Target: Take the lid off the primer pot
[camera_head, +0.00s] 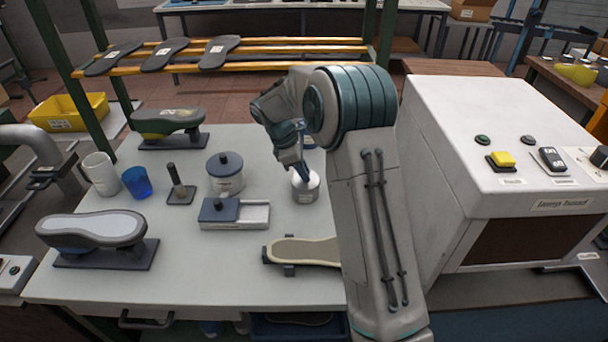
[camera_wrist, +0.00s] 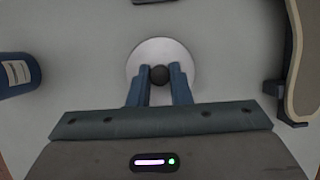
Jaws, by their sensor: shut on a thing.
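A small pale metal pot (camera_head: 306,194) with a label stands on the white table near its right side. In the wrist view its round pale lid (camera_wrist: 160,50) shows from above, with a dark round knob (camera_wrist: 159,74) at the middle. My gripper (camera_head: 302,172) points down over this pot. In the wrist view, the two blue fingers of my gripper (camera_wrist: 160,80) are shut on the knob from both sides. The pot body is hidden under the lid in the wrist view. I cannot tell whether the lid sits on the pot or is slightly raised.
A larger pot (camera_head: 226,183) with a dark blue lid and a sliding-lid box (camera_head: 248,214) stand to the left. A sole on a stand (camera_head: 300,252) lies in front. The white machine (camera_head: 455,170) is close on the right.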

